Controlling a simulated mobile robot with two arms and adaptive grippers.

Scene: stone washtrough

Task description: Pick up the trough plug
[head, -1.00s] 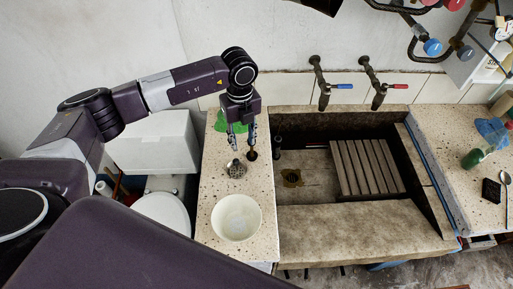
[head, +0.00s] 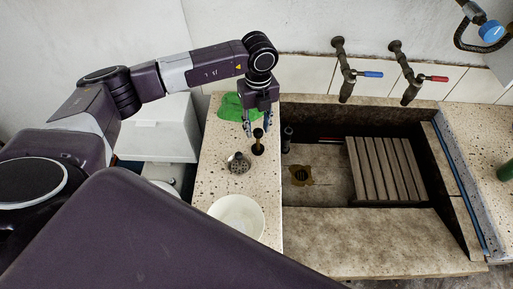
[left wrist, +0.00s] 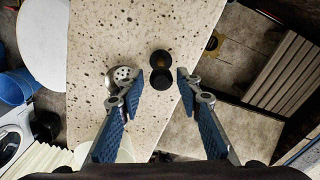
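The trough plug, which I take to be the small dark piece with a brassy tint (head: 258,148), stands on the speckled stone ledge (head: 215,165) left of the trough. It also shows in the left wrist view (left wrist: 160,70). My left gripper (head: 258,131) points down above it. In the left wrist view my left gripper (left wrist: 158,82) is open, its fingertips apart, with the plug showing between and just beyond them. Nothing is held. Whether a finger touches the plug cannot be told. My right gripper is out of view.
A metal strainer (head: 237,163) lies close left of the plug, near the left finger in the wrist view. A white bowl (head: 237,217) stands nearer on the ledge, a green cloth (head: 231,107) behind. The trough (head: 318,160) with a slatted board (head: 385,170) is to the right.

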